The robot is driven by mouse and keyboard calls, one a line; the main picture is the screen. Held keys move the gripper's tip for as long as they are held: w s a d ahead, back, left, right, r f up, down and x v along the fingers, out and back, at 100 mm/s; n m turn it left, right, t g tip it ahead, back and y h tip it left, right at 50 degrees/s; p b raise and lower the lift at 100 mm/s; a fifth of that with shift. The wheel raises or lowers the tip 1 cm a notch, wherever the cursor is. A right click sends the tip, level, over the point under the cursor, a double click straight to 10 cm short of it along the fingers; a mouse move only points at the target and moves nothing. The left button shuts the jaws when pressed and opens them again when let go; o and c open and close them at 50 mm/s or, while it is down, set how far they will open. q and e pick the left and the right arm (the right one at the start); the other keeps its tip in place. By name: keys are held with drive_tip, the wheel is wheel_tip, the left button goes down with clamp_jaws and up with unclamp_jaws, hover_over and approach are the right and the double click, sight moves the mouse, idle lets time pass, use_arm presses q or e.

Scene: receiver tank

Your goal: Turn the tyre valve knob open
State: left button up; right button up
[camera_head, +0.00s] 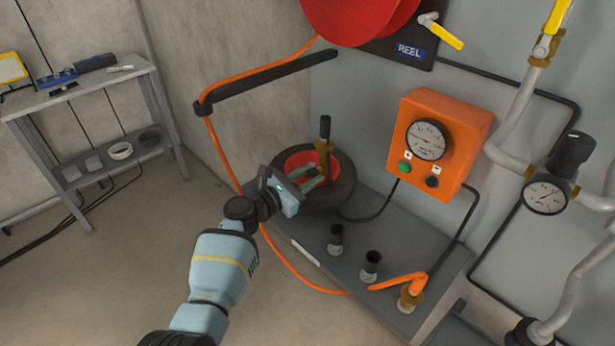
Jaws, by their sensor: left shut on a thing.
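The black tyre (338,188) with a red hub (299,161) lies on the grey bench. A brass valve piece (324,150) with an upright black handle (325,127) stands at the hub. My left gripper (316,177) reaches in from the left over the tyre's near rim. Its fingers are shut at the foot of the brass piece, on what appears to be the tyre valve knob. The fingers hide most of that part, so its turn angle cannot be told. My right gripper is not in view.
An orange box (447,120) with a gauge and buttons is on the wall right of the tyre. Black sockets (336,240) stand on the bench (300,225) in front. An orange hose (222,150) hangs near my left arm. A grey shelf (80,92) stands far left.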

use_arm(q)
drive_tip(key=o, duration=1)
drive_tip(key=shift+s+a, duration=0.2)
drive_tip(key=shift+a, duration=0.05)
drive_tip(key=p+v, duration=0.1)
drive_tip(key=v, duration=0.6)
drive_tip(key=shift+s, duration=0.15)
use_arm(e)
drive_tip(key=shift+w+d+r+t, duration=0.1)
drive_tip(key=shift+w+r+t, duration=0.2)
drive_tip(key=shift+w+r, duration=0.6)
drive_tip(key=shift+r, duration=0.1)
